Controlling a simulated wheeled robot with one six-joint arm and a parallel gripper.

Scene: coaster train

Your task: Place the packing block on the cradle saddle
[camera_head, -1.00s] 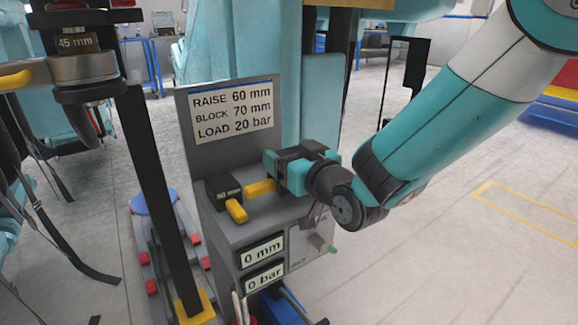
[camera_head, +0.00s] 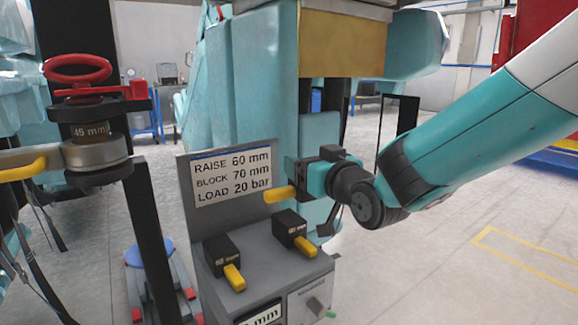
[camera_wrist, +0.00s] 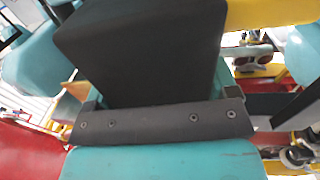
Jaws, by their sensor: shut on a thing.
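My gripper (camera_head: 298,184) is raised above the grey stand, to the right of its sign. It is shut on a packing block. The block's yellow handle (camera_head: 279,194) sticks out to the left of the jaws; the jaws hide most of its body. In the wrist view the dark block (camera_wrist: 140,45) fills the upper middle, just beyond the grey jaw bar. Two other black blocks with yellow handles, a left one (camera_head: 218,249) and a right one (camera_head: 291,226), sit on the stand top. I cannot clearly identify the cradle saddle.
The grey stand's sign (camera_head: 232,175) reads RAISE 60 mm, BLOCK 70 mm, LOAD 20 bar. At left stands a post with a red handwheel (camera_head: 78,70) and a 45 mm label (camera_head: 90,130). Teal structure rises behind. Open floor (camera_head: 440,270) lies at right.

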